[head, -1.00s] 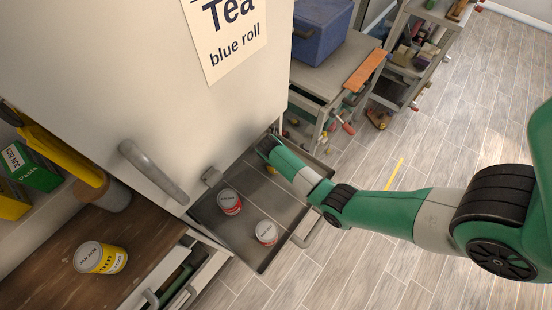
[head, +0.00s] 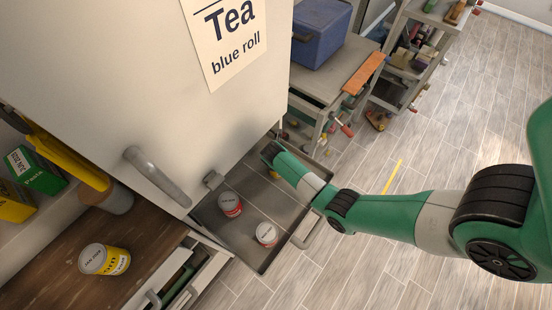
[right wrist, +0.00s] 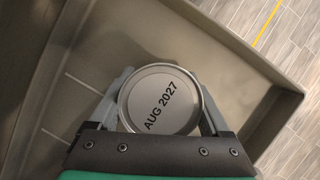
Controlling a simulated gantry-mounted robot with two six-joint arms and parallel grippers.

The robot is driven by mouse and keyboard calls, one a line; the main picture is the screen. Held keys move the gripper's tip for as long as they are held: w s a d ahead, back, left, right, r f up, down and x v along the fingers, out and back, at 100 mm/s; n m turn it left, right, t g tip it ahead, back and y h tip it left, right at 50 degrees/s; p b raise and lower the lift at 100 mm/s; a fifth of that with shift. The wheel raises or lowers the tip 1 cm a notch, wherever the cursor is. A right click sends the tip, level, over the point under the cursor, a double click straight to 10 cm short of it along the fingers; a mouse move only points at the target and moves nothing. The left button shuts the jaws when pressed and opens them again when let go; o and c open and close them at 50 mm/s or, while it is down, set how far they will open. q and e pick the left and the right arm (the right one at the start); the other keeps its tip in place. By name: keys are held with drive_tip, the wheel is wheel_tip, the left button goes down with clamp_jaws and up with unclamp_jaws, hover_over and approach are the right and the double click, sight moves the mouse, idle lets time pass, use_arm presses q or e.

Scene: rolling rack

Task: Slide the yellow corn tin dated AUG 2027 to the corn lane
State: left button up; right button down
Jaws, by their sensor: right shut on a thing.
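My right gripper (right wrist: 162,110) is shut around a round tin (right wrist: 160,100) in the right wrist view. The tin's grey lid reads AUG 2027, and it stands upright in a grey metal tray (right wrist: 220,40). Its side is hidden in that view. In the head view my right gripper (head: 269,158) is at the far end of the tray (head: 262,262), and a bit of yellow tin (head: 275,177) shows beside it. Pale lines (right wrist: 82,86) cross the tray floor left of the tin. My left gripper is not in view.
A red-labelled tin (head: 230,204) and a white-and-red tin (head: 267,234) stand nearer in the tray. A yellow tin (head: 104,260) stands on the wooden top (head: 50,270) at left. A grey cabinet door with a handle (head: 157,178) is beside the tray. The tray has raised walls.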

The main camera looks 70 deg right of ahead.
drive_tip(key=shift+s+a+r+p, duration=0.1)
drive_tip(key=shift+s+a+p, duration=0.25)
drive_tip(key=shift+s+p, duration=0.7)
drive_tip(key=shift+s+a+r+p, duration=0.1)
drive_tip(key=shift+s+a+p, duration=0.2)
drive_tip(key=shift+s+p, duration=0.8)
drive_tip(key=shift+s+a+p, duration=0.35)
drive_tip(key=shift+s+p, duration=0.4)
drive_tip(key=shift+s, duration=0.55)
drive_tip(key=s+p, duration=0.1)
drive_tip(key=s, duration=0.1)
drive_tip(key=s+a+p, duration=0.1)
drive_tip(key=s+p, duration=0.1)
drive_tip(key=shift+s+a, duration=0.15)
drive_tip(key=shift+s+a+f, duration=0.15)
drive_tip(key=shift+s+f, duration=0.05)
drive_tip(key=shift+s, duration=0.3)
unclamp_jaws()
drive_tip(key=p+v, duration=0.4)
drive_tip(key=v, duration=0.7)
drive_tip(key=shift+r, duration=0.35)
